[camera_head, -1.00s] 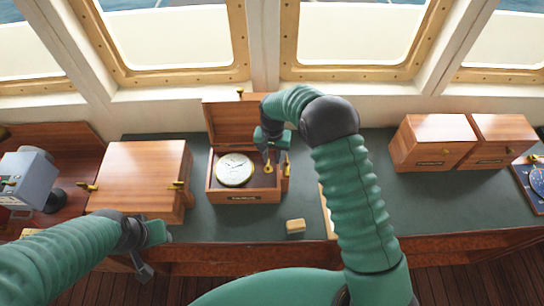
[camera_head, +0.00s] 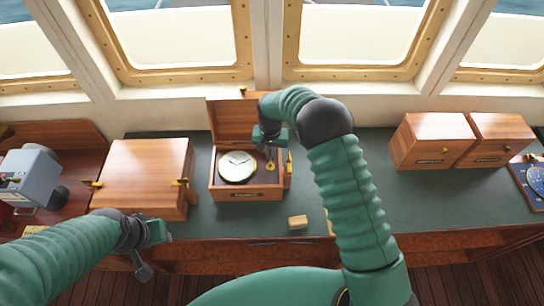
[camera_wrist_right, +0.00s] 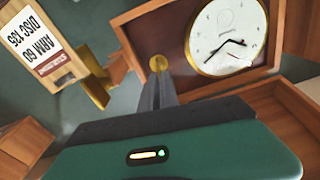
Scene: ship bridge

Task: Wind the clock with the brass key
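The clock (camera_head: 237,166) has a white dial and dark hands and lies face up in an open wooden box (camera_head: 246,194) on the green desktop. The clock also fills the upper right of the right wrist view (camera_wrist_right: 228,35). My right gripper (camera_head: 269,157) reaches down into the box, right of the dial. Its fingers (camera_wrist_right: 158,80) are close together at the round brass head of the key (camera_wrist_right: 157,63) and look shut on it. The key's lower part is hidden. My left gripper (camera_head: 150,250) hangs at the desk's front edge, away from the clock; its fingers are unclear.
A large closed wooden box (camera_head: 140,170) stands left of the clock box. Two smaller wooden boxes (camera_head: 433,140) stand at the right. A small light block (camera_head: 298,222) lies on the desk in front. A labelled piece (camera_wrist_right: 42,42) and a brass fitting (camera_wrist_right: 92,88) show beside the clock box.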

